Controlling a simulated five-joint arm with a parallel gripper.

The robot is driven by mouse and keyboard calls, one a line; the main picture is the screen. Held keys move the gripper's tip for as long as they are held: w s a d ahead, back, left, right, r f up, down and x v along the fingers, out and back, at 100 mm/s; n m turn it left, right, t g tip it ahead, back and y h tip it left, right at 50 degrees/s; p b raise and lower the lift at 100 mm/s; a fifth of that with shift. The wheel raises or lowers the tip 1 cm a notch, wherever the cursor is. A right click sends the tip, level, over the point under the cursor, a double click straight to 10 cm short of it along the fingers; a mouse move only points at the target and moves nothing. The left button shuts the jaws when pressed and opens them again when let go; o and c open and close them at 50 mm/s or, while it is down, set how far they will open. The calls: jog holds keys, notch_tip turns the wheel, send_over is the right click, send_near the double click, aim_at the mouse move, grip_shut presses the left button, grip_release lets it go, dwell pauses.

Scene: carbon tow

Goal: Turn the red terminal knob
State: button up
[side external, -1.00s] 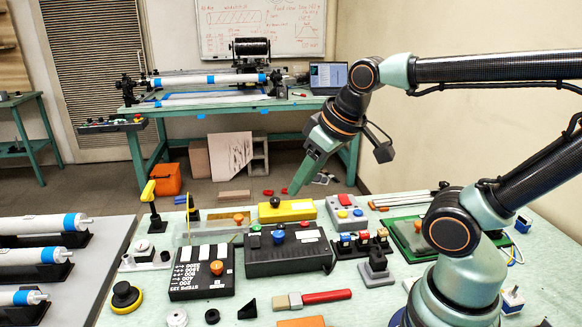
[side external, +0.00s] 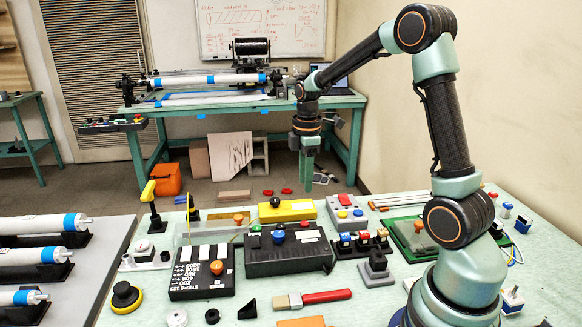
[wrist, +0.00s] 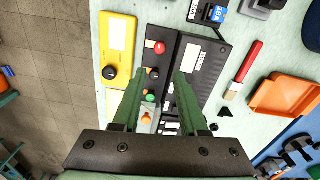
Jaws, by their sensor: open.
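The red terminal knob (side external: 304,225) stands at the back right of the black box (side external: 290,262). My gripper (side external: 308,181) points straight down, well above the table and apart from the knob. In the wrist view my gripper (wrist: 160,76) has its two green fingers spread with nothing between them at the tips. The red knob shows just beyond the fingertips. The fingers hide part of the black box.
A yellow box (side external: 288,210) with a black knob lies behind the black box. A grey button box (side external: 345,212) and small terminal blocks (side external: 363,240) stand to the right. A black box with an orange knob (side external: 217,268) is at left. A red-handled brush (side external: 318,297) lies in front.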

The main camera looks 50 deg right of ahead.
aim_at(305, 223)
notch_tip(305, 223, down, 12)
jog(key=shift+d+f, duration=0.15)
jog(key=shift+f, duration=0.1)
dwell(0.4)
grip_shut()
